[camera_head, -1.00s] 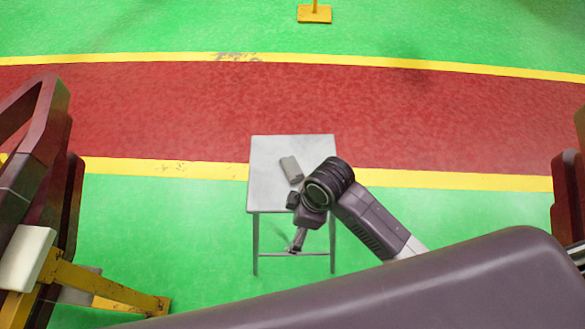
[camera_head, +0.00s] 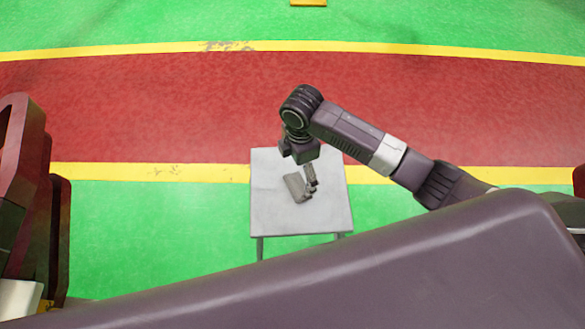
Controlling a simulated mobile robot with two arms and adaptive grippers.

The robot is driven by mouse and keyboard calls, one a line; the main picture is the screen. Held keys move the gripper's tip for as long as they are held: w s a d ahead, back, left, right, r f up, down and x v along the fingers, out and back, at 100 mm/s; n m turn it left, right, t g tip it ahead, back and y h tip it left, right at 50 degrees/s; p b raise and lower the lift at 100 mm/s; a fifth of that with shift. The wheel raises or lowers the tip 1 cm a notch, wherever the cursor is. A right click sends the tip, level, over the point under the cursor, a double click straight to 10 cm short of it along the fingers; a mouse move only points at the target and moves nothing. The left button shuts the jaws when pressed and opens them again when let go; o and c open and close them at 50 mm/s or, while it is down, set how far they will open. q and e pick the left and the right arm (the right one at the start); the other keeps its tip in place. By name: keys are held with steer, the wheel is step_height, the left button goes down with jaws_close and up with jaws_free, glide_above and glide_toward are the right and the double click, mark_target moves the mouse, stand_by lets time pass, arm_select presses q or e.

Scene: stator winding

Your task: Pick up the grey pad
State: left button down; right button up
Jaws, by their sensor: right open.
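The grey pad (camera_head: 295,188) lies on the small light-grey table (camera_head: 275,220), a little above its middle in the picture. My right gripper (camera_head: 309,190) is over the table with its fingers right beside the pad's right side. It is open. I cannot tell whether a finger touches the pad, and part of the pad's right edge is hard to make out behind the fingers. My left gripper is not in view.
The table top is otherwise bare, with free room around the pad. A red floor lane (camera_head: 150,110) with yellow borders runs behind the table. Green floor (camera_head: 160,225) lies to the left. A yellow base (camera_head: 308,2) shows at the top edge.

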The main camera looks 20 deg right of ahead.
mark_target(298, 184)
steer(key=shift+w+f, duration=0.15)
steer(key=shift+w, duration=0.25)
steer(key=shift+w+d+f, duration=0.1)
steer(key=shift+f, duration=0.25)
steer(key=f, duration=0.1)
steer(key=s+f, duration=0.1)
steer(key=f+p, duration=0.1)
steer(key=shift+s+a+f, duration=0.2)
steer(key=shift+s+f, duration=0.1)
steer(key=shift+f, duration=0.1)
step_height(298, 184, down, 2)
steer(key=shift+w+f, duration=0.1)
steer(key=shift+f, duration=0.3)
steer(key=shift+c, duration=1.8)
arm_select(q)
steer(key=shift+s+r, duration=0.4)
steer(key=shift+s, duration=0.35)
arm_select(e)
steer(key=c, duration=0.8)
